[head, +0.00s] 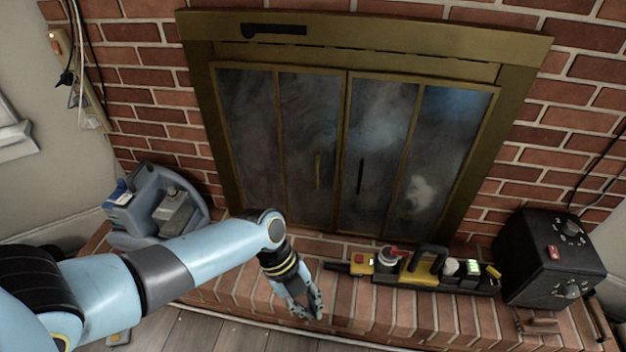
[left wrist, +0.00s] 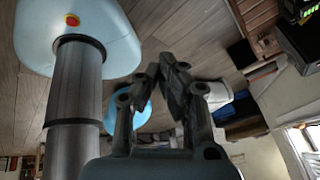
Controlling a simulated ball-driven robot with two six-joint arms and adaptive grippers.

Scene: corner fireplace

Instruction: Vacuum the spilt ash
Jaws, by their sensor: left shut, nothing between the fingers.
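My left gripper (head: 308,310) points down over the front of the brick hearth (head: 375,310), in front of the fireplace. It is shut and empty; its fingertips also meet in the left wrist view (left wrist: 165,70). A grey-blue machine (head: 155,200) stands at the left end of the hearth, partly behind my left arm. I cannot make out any spilt ash. My right gripper is not in view.
The fireplace's glass doors (head: 310,150) are closed in a brass frame. A black box with knobs (head: 550,260) stands at the hearth's right end. A power strip with cords (head: 75,75) is on the left wall. The hearth's middle front is bare.

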